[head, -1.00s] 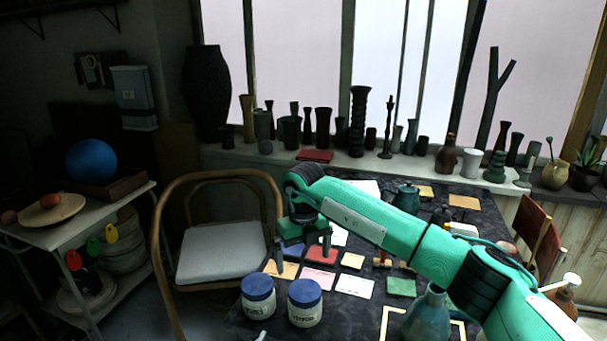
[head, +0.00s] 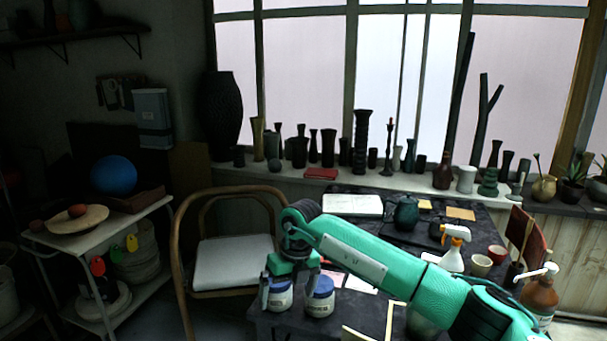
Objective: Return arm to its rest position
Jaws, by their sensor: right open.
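My right gripper (head: 289,292) shows in the head view at the lower middle, at the end of the green right arm that reaches in from the lower right. It is open and points down, with its fingers in front of two white jars with blue lids, the left jar (head: 281,298) and the right jar (head: 319,298). I cannot tell whether it touches them. I see nothing held between the fingers. My left gripper is not in view.
The dark table (head: 352,192) holds an open book (head: 353,205), a teapot (head: 405,214), a spray bottle (head: 453,250) and a brown bottle (head: 540,297). A wooden chair (head: 235,262) stands left of the table. Several dark vases line the window sill. A white cart (head: 105,232) stands at the left.

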